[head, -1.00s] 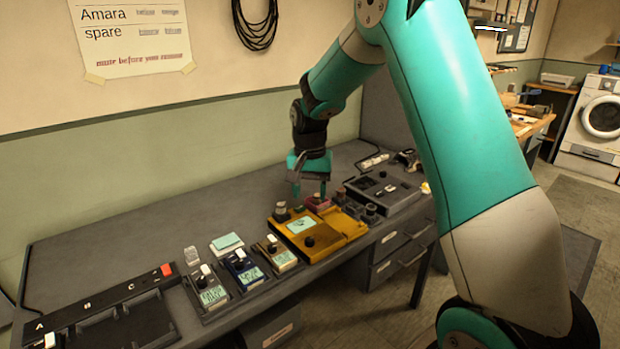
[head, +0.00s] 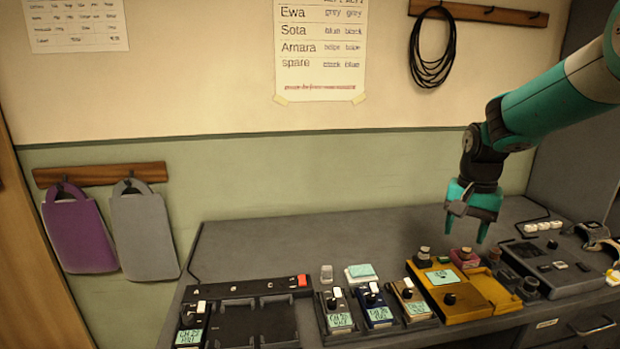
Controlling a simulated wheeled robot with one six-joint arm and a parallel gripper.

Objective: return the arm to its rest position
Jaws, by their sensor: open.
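My gripper (head: 471,214) hangs at the end of my teal and grey arm at the right of the head view. It points down over the back part of the grey bench (head: 370,222). Its two fingers are apart, and I see nothing between them. It is above and behind the yellow unit (head: 458,297); the small pink box (head: 465,257) lies just below it. I cannot tell the exact gap between the fingertips and the things under them.
Small labelled boxes, grey (head: 336,311), blue (head: 375,305) and beige (head: 410,298), stand along the front. A black tray (head: 266,322) is at left. A grey device (head: 560,270) is at right. The back left of the bench is clear. Bags (head: 143,237) hang on the wall.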

